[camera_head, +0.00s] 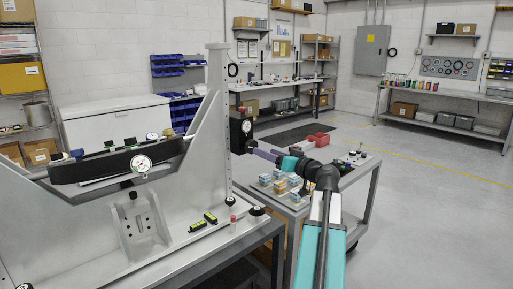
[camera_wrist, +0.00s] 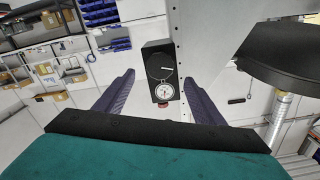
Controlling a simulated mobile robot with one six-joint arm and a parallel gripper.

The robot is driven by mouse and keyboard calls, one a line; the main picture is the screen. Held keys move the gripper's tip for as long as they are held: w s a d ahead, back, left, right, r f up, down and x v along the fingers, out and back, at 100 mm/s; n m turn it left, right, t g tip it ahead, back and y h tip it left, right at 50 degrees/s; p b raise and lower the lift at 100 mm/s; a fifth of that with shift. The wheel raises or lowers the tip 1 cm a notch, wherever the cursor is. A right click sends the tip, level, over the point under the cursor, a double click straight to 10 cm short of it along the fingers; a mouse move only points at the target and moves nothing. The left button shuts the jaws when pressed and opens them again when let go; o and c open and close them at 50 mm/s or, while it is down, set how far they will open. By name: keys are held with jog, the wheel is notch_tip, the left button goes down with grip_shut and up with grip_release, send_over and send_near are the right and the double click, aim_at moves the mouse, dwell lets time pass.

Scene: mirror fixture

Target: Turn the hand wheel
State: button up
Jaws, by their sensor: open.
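My gripper (camera_head: 258,152) reaches left toward the upright of the grey fixture (camera_head: 216,115), near a black box (camera_head: 236,133) with a round dial. In the wrist view, the two purple fingers of my gripper (camera_wrist: 160,76) are apart, with nothing held between them. The black box (camera_wrist: 155,55) appears between and beyond them, with a white-faced dial (camera_wrist: 162,91) on its front and a small red part below. A thin pale ring outline shows above the dial. I cannot tell clearly which part is the hand wheel. No contact is visible.
A long black bar with a dial (camera_head: 141,164) spans the fixture. In the wrist view, a large dark part (camera_wrist: 285,55) is at upper right. Open floor lies right.

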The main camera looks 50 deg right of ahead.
aim_at(250, 146)
jog(key=w+p, duration=0.1)
jog(key=w, duration=0.6)
jog(key=shift+d, duration=0.25)
jog(key=shift+w, duration=0.1)
jog(key=c, duration=0.9)
jog(key=shift+d, duration=0.4)
jog(key=shift+c, duration=0.8)
jog(key=shift+a, duration=0.3)
jog(key=shift+m, duration=0.4)
